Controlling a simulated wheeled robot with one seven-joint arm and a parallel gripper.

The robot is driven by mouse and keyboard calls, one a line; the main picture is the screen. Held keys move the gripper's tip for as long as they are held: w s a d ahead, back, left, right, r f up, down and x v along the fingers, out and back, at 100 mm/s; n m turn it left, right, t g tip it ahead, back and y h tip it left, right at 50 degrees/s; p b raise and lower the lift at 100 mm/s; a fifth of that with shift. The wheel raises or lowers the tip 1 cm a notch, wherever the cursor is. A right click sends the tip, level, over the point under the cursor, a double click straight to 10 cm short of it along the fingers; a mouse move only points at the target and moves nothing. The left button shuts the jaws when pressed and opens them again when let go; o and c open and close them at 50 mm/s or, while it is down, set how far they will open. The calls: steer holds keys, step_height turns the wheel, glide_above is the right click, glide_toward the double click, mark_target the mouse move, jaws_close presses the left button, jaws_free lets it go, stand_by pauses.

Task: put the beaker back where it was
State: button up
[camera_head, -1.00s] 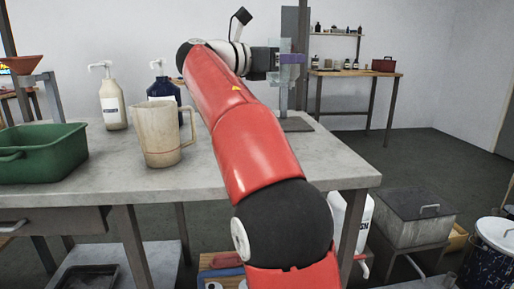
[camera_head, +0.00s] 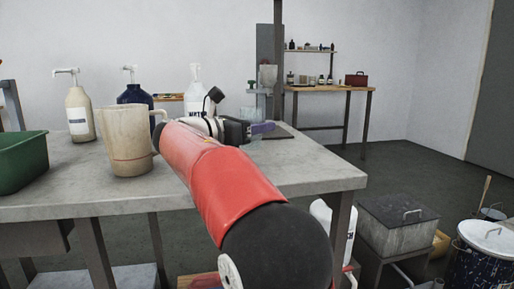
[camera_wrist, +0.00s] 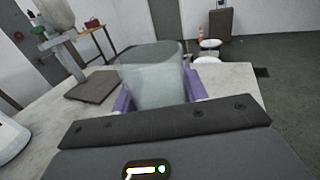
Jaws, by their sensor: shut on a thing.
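The beaker (camera_wrist: 155,78) is a clear, greenish-grey glass vessel in the wrist view, between the purple fingers of my gripper (camera_wrist: 157,94). My gripper is shut on it, with one finger on each side. In the head view my gripper (camera_head: 262,128) is low over the far right part of the grey worktable (camera_head: 300,172), and its purple finger shows there. The beaker is mostly hidden by the arm in the head view. I cannot tell whether its bottom touches the tabletop.
A stand with a dark base plate (camera_wrist: 97,87) is left of the beaker in the wrist view. A beige jug (camera_head: 128,142), several pump bottles (camera_head: 80,112) and a green tub (camera_head: 22,160) are on the table's left. The front right tabletop is clear.

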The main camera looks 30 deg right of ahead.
mark_target(257, 142)
steer(key=shift+f+b, duration=0.5)
steer(key=shift+f, duration=1.6)
steer(key=shift+f, duration=0.15)
steer(key=o, duration=1.1)
steer(key=shift+r, duration=0.2)
steer(key=a, duration=0.4)
steer(key=s+a, duration=0.1)
steer(key=a, duration=0.3)
steer(key=a+p, duration=0.1)
steer(key=a, duration=0.3)
steer(key=shift+s, duration=0.15)
steer(key=shift+s, duration=0.1)
